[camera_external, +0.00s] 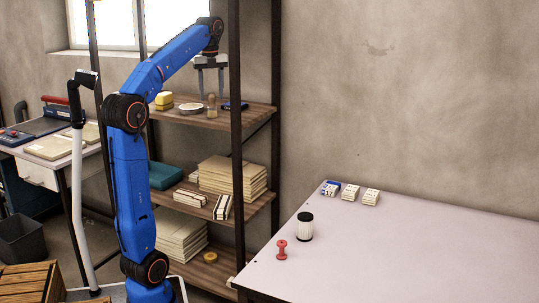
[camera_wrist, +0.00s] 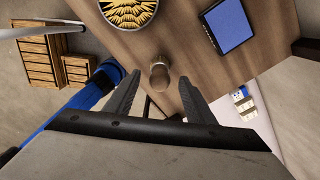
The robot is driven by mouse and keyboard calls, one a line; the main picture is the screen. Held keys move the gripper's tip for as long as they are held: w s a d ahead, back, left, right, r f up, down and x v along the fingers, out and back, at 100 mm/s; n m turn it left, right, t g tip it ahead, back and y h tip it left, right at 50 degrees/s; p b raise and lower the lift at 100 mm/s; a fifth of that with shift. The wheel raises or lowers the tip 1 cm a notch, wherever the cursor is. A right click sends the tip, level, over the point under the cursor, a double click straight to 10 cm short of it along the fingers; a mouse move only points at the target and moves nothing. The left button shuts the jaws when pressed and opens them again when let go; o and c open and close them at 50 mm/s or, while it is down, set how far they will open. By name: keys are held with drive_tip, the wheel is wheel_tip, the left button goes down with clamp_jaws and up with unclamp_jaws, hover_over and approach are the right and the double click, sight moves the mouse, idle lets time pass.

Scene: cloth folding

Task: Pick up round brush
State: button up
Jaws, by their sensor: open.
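A small upright wooden-handled piece (camera_external: 212,106), which looks like a round brush, stands on the upper shelf (camera_external: 240,117). In the wrist view its rounded wooden top (camera_wrist: 160,74) shows between the two fingertips, and its lower part is mostly hidden beneath it. My gripper (camera_external: 209,91) points down just above it, open and empty. Its dark fingers also show in the wrist view (camera_wrist: 161,84), one on each side of the wooden top. I cannot tell how much height separates them.
A round disc (camera_external: 190,108) with a yellow-black pattern in the wrist view (camera_wrist: 130,10) lies left of it. A dark shelf post (camera_external: 235,150) stands close by.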

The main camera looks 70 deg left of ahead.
sight(212, 103)
drive_tip(key=shift+f, duration=3.1)
drive_tip(key=c, duration=1.2)
